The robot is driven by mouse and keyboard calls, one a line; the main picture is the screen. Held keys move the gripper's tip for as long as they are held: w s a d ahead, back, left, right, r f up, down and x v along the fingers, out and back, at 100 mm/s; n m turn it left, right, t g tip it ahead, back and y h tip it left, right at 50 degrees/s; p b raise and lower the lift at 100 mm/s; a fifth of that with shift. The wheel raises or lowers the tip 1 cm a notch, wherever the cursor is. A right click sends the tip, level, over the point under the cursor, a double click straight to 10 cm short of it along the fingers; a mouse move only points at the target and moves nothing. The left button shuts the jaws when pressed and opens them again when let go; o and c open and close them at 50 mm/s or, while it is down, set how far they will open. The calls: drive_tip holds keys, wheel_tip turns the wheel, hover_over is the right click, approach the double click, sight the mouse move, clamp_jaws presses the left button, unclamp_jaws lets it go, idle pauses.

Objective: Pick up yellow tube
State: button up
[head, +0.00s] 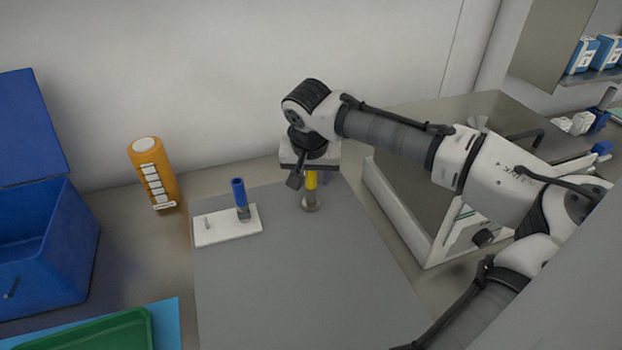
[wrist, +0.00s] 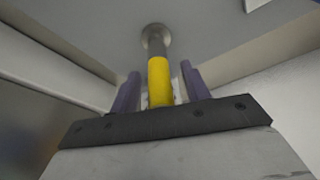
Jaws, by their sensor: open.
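The yellow tube (head: 311,181) stands upright on the grey mat, with a grey lower part and a round foot. In the head view my gripper (head: 308,178) is above and around its top, pointing down, and hides the upper end. In the wrist view the yellow tube (wrist: 160,80) lies between the two purple fingers of my gripper (wrist: 160,88), with a gap visible on each side. My gripper is open. Whether a finger touches the tube cannot be told.
A blue tube (head: 239,193) stands on a white plate (head: 228,231) to the left. An orange bottle (head: 153,172), a blue box (head: 45,235) and a green tray (head: 90,332) are further left. A white-walled bin (head: 396,211) stands close on the right. The grey mat (head: 300,290) is clear in front.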

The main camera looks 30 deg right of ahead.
drive_tip(key=shift+w+d+f, duration=0.1)
drive_tip(key=shift+d+f, duration=0.05)
drive_tip(key=shift+f, duration=0.5)
clamp_jaws()
